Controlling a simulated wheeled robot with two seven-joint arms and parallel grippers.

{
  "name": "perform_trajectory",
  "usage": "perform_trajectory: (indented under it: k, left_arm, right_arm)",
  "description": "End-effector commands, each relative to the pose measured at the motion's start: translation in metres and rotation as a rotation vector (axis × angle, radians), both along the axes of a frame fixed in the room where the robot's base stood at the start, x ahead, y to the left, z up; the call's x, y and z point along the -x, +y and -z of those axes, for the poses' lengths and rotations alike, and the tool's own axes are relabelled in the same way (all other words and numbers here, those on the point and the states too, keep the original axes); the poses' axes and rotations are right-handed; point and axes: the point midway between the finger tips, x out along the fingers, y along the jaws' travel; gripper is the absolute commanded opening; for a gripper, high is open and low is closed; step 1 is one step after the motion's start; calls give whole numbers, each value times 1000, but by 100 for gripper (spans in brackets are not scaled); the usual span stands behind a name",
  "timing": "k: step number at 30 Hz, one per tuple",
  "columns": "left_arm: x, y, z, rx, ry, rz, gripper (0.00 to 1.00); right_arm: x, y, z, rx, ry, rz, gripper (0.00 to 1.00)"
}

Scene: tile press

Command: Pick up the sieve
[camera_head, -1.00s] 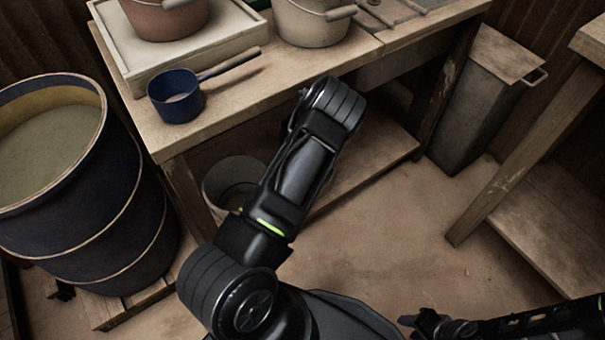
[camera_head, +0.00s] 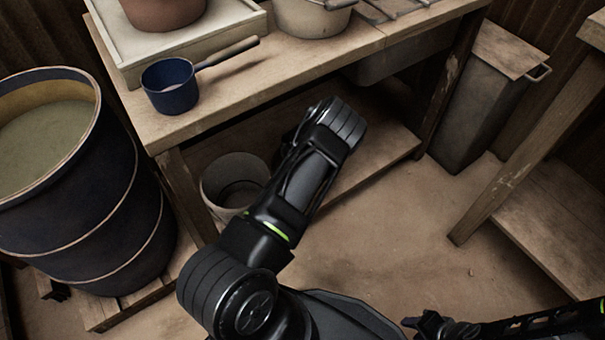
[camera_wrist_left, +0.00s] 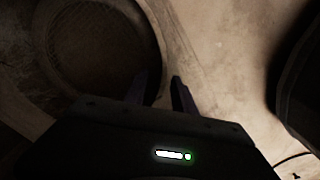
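A round, dark object with a mesh-like face and a raised rim, which looks like the sieve (camera_wrist_left: 98,42), fills the upper left of the left wrist view. I cannot pick it out in the head view. My left gripper (camera_wrist_left: 160,88) shows two fingers with a gap between them, beside the right part of that rim; nothing is seen between them. In the head view my left arm reaches toward the low shelf and hides its own gripper. My right gripper (camera_head: 428,323) is low at the right, away from the bench; its fingers are too dark to read.
A wooden bench (camera_head: 290,75) holds a blue dipper (camera_head: 172,92), a tray with a pot, and a pale bucket (camera_head: 312,18). Another bucket (camera_head: 222,205) stands below it. A large barrel (camera_head: 75,215) is at left, a metal bin (camera_head: 478,105) at right. Floor between is clear.

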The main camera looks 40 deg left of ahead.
Motion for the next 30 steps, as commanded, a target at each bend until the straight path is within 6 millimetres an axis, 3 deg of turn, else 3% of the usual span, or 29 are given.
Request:
perform_trajectory:
  k: [3,21,30]
  left_arm:
    - [0,1,9,-1,0,1,32]
    - [0,1,8,-1,0,0,31]
    - [0,1,8,-1,0,0,6]
  right_arm:
    - [-1,0,4,0,-2,1,36]
    - [-1,1,3,0,-2,0,36]
    - [-1,1,3,0,-2,0,36]
